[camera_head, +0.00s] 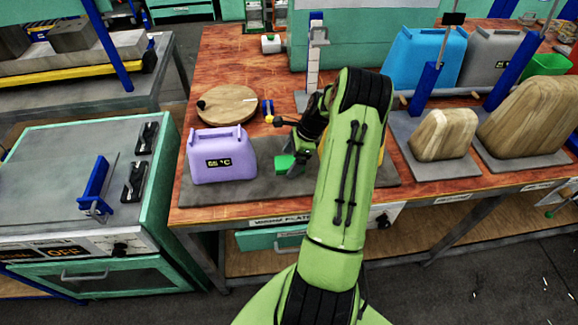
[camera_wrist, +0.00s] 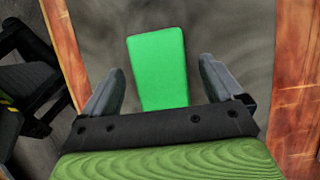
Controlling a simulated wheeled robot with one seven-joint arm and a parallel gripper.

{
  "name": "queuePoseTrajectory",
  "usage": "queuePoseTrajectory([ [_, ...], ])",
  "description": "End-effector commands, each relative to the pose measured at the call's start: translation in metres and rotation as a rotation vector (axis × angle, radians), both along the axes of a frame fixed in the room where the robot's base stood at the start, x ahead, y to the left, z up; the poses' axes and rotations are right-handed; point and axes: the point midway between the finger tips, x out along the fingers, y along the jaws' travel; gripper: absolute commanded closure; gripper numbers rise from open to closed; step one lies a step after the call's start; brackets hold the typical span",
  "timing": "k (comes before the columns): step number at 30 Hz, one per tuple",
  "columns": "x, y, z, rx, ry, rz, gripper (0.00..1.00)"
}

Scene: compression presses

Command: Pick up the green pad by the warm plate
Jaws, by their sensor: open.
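The green pad (camera_wrist: 158,66) is a flat, bright green block lying on the grey warm plate. In the wrist view it shows between the two fingers of my gripper (camera_wrist: 162,88), with a gap on each side. The fingers are open and do not touch it. In the head view the green pad (camera_head: 284,163) shows beside my gripper (camera_head: 294,158), partly hidden by my green arm. The warm plate (camera_head: 225,196) is a dark grey slab on the wooden bench, with a "WARM PLATE" label on the bench front below it.
A purple container (camera_head: 222,160) with a °C display stands on the plate left of the pad. A round wooden disc (camera_head: 228,105) lies behind it. A blue-handled tool (camera_head: 268,110) is close behind my gripper. Wooden blocks (camera_head: 443,135) stand at the right.

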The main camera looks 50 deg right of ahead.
Motion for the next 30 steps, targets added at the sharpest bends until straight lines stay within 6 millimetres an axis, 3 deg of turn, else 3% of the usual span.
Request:
queuePoseTrajectory([
  [27,0.0007,0.0006,-0.0080,-0.001,0.000,-0.001,0.06],
  [30,0.0007,0.0006,-0.0080,-0.001,0.000,-0.001,0.20],
])
